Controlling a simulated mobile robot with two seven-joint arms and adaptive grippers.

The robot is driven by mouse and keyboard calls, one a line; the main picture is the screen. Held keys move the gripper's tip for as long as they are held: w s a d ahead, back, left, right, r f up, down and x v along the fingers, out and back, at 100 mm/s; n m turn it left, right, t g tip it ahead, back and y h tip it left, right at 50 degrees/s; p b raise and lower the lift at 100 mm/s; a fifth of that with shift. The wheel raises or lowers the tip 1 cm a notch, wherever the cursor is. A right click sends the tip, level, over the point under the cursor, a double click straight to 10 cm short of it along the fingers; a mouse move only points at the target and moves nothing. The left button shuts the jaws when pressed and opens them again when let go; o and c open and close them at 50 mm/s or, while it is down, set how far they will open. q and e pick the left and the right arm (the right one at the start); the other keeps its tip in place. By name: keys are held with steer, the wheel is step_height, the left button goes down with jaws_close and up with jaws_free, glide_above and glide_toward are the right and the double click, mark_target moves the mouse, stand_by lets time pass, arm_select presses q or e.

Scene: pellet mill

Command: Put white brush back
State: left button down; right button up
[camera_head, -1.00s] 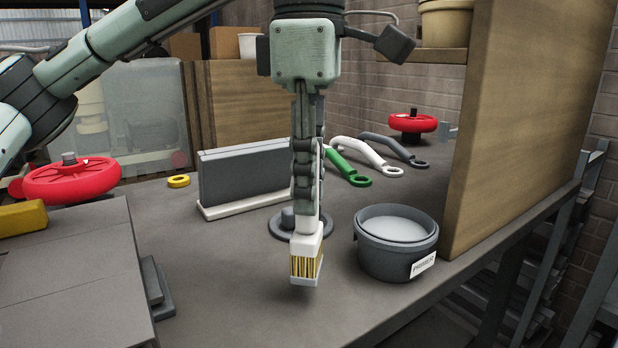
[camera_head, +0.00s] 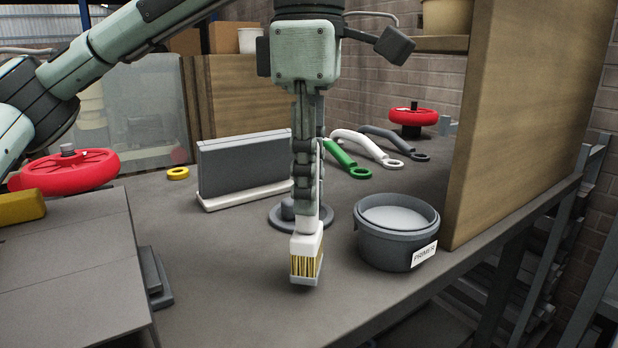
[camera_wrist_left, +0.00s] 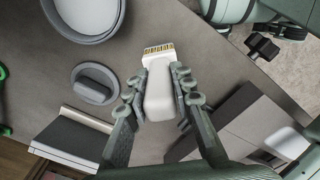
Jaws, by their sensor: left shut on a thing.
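The white brush (camera_head: 306,252) hangs bristles down from my left gripper (camera_head: 307,212) in the head view, with yellowish bristles in a pale band. My left gripper is shut on its handle and holds it over the table, in front of a round grey base with a knob (camera_head: 284,216). In the left wrist view the white brush (camera_wrist_left: 159,95) lies between the two fingers of my left gripper (camera_wrist_left: 160,85), bristle end outward. My right gripper is not in view.
A grey primer tub (camera_head: 397,232) stands right of the brush. A grey block on a white base (camera_head: 245,168) stands behind it. Green, white and grey handles lie farther back. A wooden panel (camera_head: 515,110) bounds the right. The front middle table is clear.

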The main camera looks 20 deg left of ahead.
arm_select(q)
steer(key=shift+f+b, duration=0.3)
steer(key=shift+f, duration=0.3)
steer(key=shift+f, duration=0.15)
jaws_free()
stand_by(0.9)
stand_by(0.6)
